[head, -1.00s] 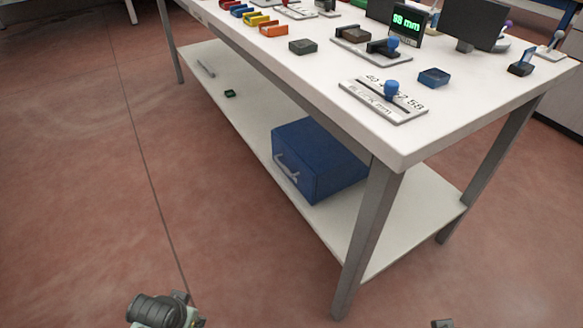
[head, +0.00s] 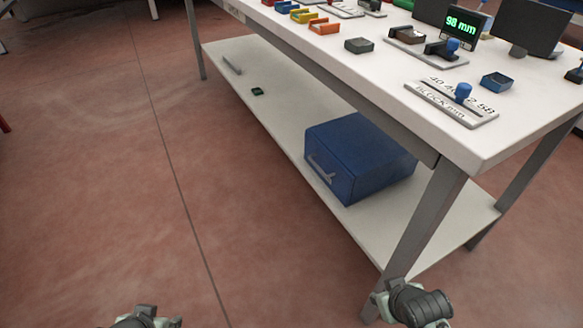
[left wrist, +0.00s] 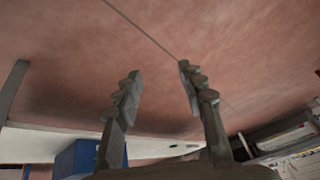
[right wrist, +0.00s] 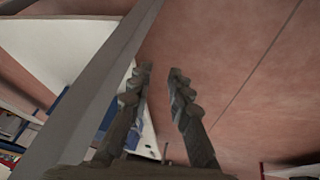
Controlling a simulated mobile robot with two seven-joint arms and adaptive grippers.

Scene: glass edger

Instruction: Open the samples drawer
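A blue box with a pale bar handle on its front, which looks like the samples drawer (head: 375,160), sits on the table's lower shelf in the head view. Its front faces left and looks closed. It also shows in the left wrist view (left wrist: 78,158), at lower left. My left gripper (left wrist: 158,72) is open and empty above the floor, apart from the box. My right gripper (right wrist: 161,70) is open and empty, close to a grey table leg. In the head view only parts of my arms show at the bottom edge.
The white table (head: 490,145) holds bins, a block gauge plate (head: 450,103) and a 98 mm display (head: 461,22). A grey table leg (head: 425,220) stands right of the box.

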